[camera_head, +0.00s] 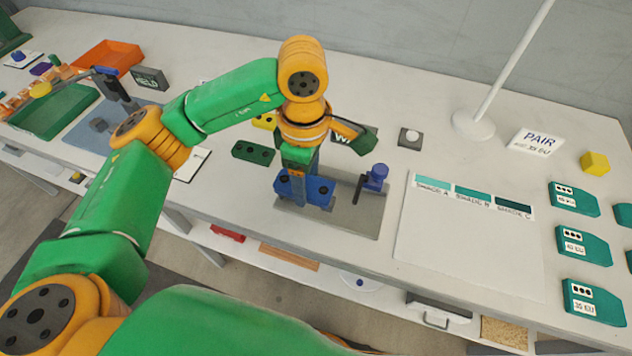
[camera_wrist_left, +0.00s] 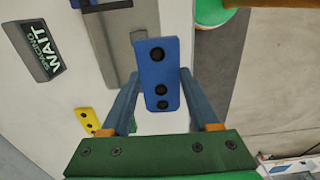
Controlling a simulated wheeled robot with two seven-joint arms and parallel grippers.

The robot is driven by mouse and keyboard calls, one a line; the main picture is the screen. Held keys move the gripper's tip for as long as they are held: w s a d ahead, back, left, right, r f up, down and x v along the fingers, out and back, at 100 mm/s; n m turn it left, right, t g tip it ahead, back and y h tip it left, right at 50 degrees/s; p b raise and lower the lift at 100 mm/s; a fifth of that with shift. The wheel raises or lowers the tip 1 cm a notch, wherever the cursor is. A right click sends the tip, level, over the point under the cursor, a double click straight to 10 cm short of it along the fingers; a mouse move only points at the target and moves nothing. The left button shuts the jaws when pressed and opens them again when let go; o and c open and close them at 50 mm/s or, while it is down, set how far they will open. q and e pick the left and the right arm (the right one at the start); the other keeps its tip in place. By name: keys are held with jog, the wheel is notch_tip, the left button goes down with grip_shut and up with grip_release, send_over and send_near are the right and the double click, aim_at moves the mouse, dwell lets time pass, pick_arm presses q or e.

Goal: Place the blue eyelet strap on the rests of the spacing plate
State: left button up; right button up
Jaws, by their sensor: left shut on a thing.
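My left gripper (camera_head: 298,185) is shut on the blue eyelet strap (camera_head: 318,187), which has a row of dark eyelets. In the left wrist view the strap (camera_wrist_left: 156,62) sits between the two fingers of the gripper (camera_wrist_left: 158,97) and sticks out past their tips. The grey spacing plate (camera_head: 362,217) lies under and to the right of the gripper in the head view. Its bare surface also shows in the left wrist view (camera_wrist_left: 117,62). The strap hangs over the plate's left part; I cannot tell whether they touch. The rests are hidden or too small to make out.
A green strap (camera_head: 253,152) and yellow strap (camera_head: 263,121) lie behind left. The spacing sign reading WAIT (camera_wrist_left: 40,52) stands behind. A white sheet (camera_head: 465,245) lies to the right.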

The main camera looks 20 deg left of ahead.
aim_at(315, 179)
pick_arm(q)
jog(key=w+f, duration=0.1)
jog(key=f, duration=0.1)
jog(key=w+f+p, duration=0.1)
jog(key=w+f, duration=0.1)
jog(key=shift+w+d, duration=0.15)
jog(key=shift+d, duration=0.05)
notch_tip(315, 179, down, 3)
jog(key=shift+a+r+p, duration=0.1)
jog(key=shift+r+p, duration=0.1)
jog(key=shift+p, duration=0.7)
jog(key=shift+f, duration=0.35)
jog(key=shift+f+b, duration=0.15)
jog(key=shift+b, duration=0.25)
jog(key=o, duration=1.3)
jog(key=shift+o, duration=0.2)
